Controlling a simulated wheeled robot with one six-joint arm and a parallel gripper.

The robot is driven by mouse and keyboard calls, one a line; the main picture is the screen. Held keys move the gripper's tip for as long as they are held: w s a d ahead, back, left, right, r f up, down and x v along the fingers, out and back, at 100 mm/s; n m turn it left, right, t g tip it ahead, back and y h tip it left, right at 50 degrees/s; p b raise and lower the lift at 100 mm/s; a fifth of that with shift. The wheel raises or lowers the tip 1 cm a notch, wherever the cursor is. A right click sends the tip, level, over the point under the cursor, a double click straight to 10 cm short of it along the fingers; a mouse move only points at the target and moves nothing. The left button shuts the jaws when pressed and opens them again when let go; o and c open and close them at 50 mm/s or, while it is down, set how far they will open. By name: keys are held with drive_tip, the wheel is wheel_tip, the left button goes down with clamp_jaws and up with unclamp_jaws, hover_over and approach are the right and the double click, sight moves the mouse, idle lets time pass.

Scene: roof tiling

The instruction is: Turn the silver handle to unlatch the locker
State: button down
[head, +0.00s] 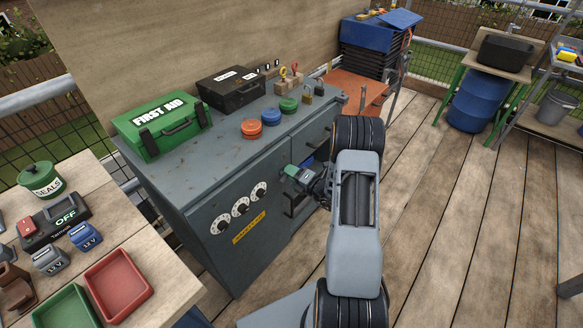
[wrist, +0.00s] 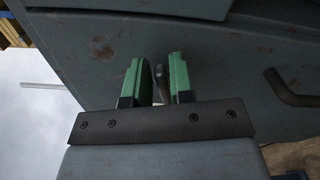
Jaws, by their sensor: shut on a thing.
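The grey locker (head: 262,240) is a metal cabinet with worn patches on its front. Its front also fills much of the wrist view (wrist: 70,60). My gripper (head: 297,174) is at the right part of the locker's front. In the wrist view my gripper's green fingers (wrist: 160,85) stand on both sides of a narrow grey metal handle (wrist: 164,82), closed on it. The fingers and my arm hide most of this handle in the head view. A dark bent bar handle (wrist: 292,92) sits apart, to the right in the wrist view.
Three white dials (head: 240,207) and a yellow label (head: 249,229) are on the locker's front. A green first aid case (head: 160,125), a black case (head: 231,90) and padlocks (head: 308,96) stand on top. A wooden table (head: 130,222) is at left.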

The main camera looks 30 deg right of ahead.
drive_tip(key=shift+d+f+m+p, duration=0.1)
drive_tip(key=shift+f+m+p, duration=0.15)
drive_tip(key=shift+m+p, duration=0.9)
drive_tip(key=shift+m+b, duration=0.3)
drive_tip(key=shift+m, duration=0.35)
drive_tip(key=c, duration=1.2)
unclamp_jaws()
drive_tip(key=v, duration=1.3)
drive_tip(key=shift+s, duration=0.35)
